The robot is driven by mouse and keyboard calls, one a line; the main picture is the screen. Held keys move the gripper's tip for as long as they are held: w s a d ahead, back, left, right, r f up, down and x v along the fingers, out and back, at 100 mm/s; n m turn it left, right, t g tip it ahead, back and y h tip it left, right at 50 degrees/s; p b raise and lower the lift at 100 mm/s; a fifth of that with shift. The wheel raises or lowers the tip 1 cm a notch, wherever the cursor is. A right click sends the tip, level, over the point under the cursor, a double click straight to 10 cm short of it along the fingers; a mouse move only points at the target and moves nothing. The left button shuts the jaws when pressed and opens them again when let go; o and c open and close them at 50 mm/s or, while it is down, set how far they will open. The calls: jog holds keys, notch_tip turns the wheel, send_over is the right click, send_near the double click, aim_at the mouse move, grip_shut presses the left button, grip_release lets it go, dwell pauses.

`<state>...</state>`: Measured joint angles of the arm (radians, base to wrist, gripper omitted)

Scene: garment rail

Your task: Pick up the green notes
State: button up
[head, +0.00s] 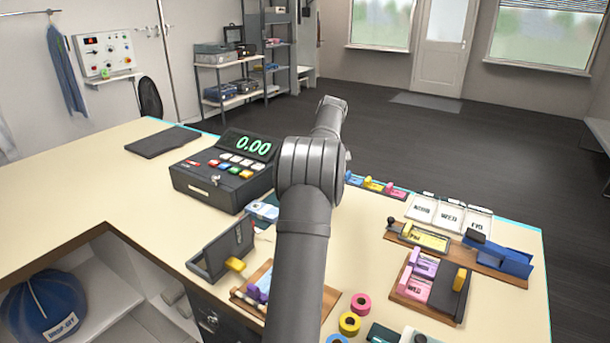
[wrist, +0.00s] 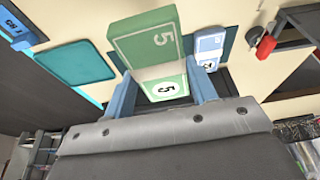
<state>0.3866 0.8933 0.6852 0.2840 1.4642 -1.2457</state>
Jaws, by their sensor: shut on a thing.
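A second face with a 5 shows between the fingers. In the head view my arm hides the gripper and the green notes. I cannot tell how far the bundle is from the counter.
Blue notes (wrist: 208,47) lie to the right of the bundle in the wrist view. In the head view a black cash register (head: 225,170) stands left of my arm on the cream counter (head: 110,190). Wooden trays with coloured pieces (head: 430,285) crowd the right side.

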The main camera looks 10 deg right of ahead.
jog(key=shift+r, duration=2)
